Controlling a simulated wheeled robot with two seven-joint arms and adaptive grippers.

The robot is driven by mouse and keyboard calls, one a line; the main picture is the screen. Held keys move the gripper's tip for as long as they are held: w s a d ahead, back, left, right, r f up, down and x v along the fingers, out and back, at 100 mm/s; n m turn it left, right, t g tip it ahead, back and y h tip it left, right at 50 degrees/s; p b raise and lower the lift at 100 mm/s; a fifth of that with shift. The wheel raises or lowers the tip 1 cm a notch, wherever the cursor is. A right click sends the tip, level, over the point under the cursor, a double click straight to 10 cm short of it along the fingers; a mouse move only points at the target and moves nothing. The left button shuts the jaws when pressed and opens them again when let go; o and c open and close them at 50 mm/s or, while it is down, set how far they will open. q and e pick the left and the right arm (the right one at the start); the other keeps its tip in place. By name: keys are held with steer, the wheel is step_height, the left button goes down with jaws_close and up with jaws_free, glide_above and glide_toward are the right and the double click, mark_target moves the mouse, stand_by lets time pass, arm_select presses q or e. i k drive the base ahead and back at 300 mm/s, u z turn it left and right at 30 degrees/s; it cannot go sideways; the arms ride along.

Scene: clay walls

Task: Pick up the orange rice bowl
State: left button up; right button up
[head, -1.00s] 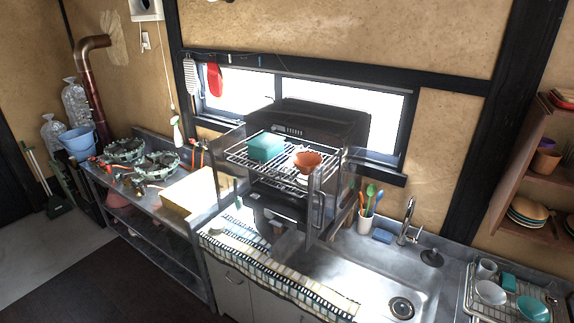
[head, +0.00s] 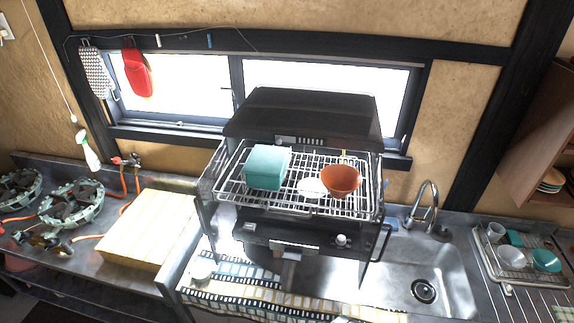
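A teal box (head: 267,167) stands on the left of the same rack. Neither of my grippers shows in the head view.
A sink (head: 424,290) with a faucet (head: 427,208) and a dish rack (head: 530,272) are to the right. A wooden board (head: 150,228) and gas burners (head: 75,201) are to the left.

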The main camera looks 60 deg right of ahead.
mark_target(341, 181)
steer(key=i, duration=1.05)
steer(key=z, duration=2.05)
